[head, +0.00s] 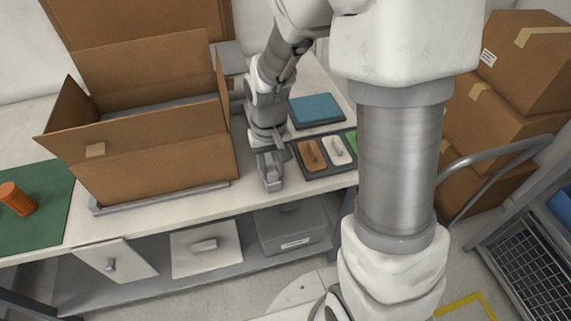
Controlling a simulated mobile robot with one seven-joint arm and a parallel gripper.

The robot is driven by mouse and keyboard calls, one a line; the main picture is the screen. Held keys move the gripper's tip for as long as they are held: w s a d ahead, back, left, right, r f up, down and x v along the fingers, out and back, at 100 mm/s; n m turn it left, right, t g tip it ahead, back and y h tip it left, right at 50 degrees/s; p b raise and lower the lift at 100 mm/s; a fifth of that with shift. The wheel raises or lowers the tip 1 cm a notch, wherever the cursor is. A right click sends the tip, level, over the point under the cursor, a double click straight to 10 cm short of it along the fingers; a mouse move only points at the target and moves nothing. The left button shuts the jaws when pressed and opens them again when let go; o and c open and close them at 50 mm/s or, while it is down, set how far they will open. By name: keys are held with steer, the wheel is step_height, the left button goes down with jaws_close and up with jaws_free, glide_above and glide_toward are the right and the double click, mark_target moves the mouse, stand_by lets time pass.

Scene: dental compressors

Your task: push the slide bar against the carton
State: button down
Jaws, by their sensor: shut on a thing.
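The carton (155,160) is a large brown open-topped box with raised flaps, standing on the left part of the workbench. A grey flat base with a front rail (160,197) shows under its lower edge. My gripper (268,152) points down just right of the carton. It is shut on a small grey upright piece, which looks like the slide bar (271,180). A narrow strip of white bench shows between this piece and the carton's right side in this view. The fingertips are small and partly hidden, and most of the bar cannot be made out.
Right of my gripper is a dark tray (318,171) with orange, white and green pieces. A blue pad (316,110) lies behind it. An orange cylinder (16,199) rests on a green mat (45,222) at left. Stacked cartons (508,112) stand at right.

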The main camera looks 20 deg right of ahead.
steer(key=shift+a, duration=0.35)
steer(key=c, duration=0.6)
jaws_free()
steer(key=shift+o, duration=0.2)
step_height(320, 180, up, 18)
steer(key=p, duration=0.3)
steer(key=shift+f+p, duration=0.25)
steer(key=shift+p, duration=0.1)
